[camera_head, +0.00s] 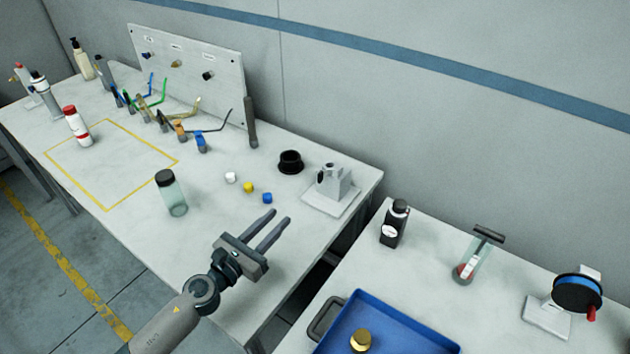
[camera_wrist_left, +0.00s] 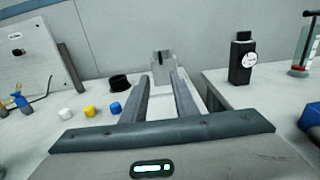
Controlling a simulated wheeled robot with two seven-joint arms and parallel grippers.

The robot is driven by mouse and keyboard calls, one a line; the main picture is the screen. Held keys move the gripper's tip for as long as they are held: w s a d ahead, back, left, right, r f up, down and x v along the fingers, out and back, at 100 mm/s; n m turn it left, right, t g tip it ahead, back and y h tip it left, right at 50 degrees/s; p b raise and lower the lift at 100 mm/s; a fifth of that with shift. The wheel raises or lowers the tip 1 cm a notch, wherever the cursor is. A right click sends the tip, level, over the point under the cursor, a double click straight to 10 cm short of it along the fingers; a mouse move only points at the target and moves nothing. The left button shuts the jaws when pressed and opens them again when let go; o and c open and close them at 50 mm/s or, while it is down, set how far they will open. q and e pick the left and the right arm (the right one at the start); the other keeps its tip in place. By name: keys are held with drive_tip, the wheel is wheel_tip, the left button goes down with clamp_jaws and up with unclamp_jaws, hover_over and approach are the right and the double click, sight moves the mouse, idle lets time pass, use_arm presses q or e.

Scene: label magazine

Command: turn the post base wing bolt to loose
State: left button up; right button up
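A light grey block on a flat plate, which looks like the post base (camera_head: 334,186), stands at the right end of the long table. A small dark part on its left side may be the wing bolt (camera_head: 321,177), but it is too small to tell how it is turned. In the left wrist view the post base (camera_wrist_left: 162,72) is straight ahead, beyond the fingertips. My left gripper (camera_head: 280,216) is open and empty above the table, apart from the post base and pointing towards it. It also shows in the left wrist view (camera_wrist_left: 161,77). My right gripper is not in view.
A black ring-shaped holder (camera_head: 291,162) stands left of the post base. White, yellow and blue caps (camera_head: 249,187) lie nearby. A clear jar (camera_head: 172,193) is farther left. A second table holds a black bottle (camera_head: 394,224) and a blue tray (camera_head: 400,318). A gap separates the tables.

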sight(318, 178)
use_arm(q)
drive_tip(key=x, duration=1.7)
drive_tip(key=shift+w+d+f+p, duration=0.1)
drive_tip(key=shift+w+d+p, duration=0.05)
drive_tip(key=shift+w+p, duration=0.15)
clamp_jaws()
